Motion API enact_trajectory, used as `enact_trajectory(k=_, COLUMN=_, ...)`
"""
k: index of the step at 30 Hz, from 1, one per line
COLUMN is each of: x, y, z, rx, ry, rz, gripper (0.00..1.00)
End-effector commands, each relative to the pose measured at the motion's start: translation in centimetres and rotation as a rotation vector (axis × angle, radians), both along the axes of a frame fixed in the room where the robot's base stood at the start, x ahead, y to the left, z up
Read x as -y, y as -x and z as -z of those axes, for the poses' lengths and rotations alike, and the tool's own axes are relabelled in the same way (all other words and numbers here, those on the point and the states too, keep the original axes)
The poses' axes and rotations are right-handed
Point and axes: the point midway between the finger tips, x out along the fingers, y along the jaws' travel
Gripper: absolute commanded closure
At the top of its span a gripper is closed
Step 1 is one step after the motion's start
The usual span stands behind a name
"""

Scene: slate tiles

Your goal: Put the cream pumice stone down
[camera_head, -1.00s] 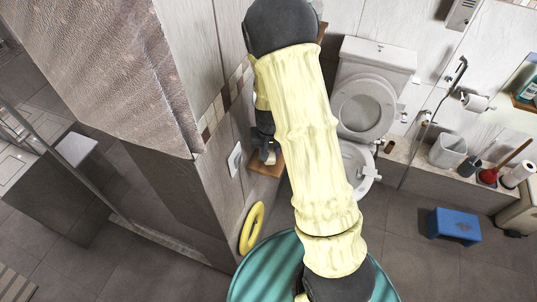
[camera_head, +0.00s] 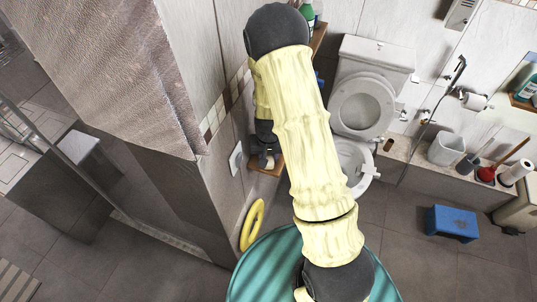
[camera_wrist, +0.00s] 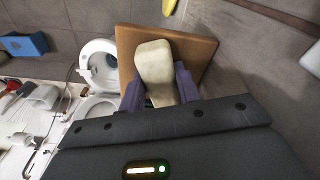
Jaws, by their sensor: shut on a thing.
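The cream pumice stone (camera_wrist: 154,66) is between the two fingers of my gripper (camera_wrist: 159,92) in the wrist view. The gripper is shut on it. The stone shows over a square brown wooden shelf (camera_wrist: 203,50); I cannot tell whether it touches the shelf. In the head view my gripper (camera_head: 266,160) is small and dark beside the wall, at the wooden shelf (camera_head: 257,170). My pale yellow arm hides part of that area, and the stone is hard to make out there.
A white toilet (camera_head: 362,108) with its lid up stands right of the shelf. A yellow ring (camera_head: 252,226) is low by the wall corner. A blue stool (camera_head: 452,223) is on the floor at right. A higher wooden shelf (camera_head: 319,40) holds a green bottle (camera_head: 307,12).

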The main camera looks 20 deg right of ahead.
Motion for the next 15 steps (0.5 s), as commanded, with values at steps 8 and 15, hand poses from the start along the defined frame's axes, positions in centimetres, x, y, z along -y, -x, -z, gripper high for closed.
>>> enact_trajectory(k=8, x=-0.01, y=0.04, z=0.74, rx=-0.001, ry=0.0, rz=0.0, gripper=0.66)
enact_trajectory(k=15, x=0.18, y=0.23, z=0.85, rx=-0.007, ry=0.002, rz=0.001, gripper=0.46)
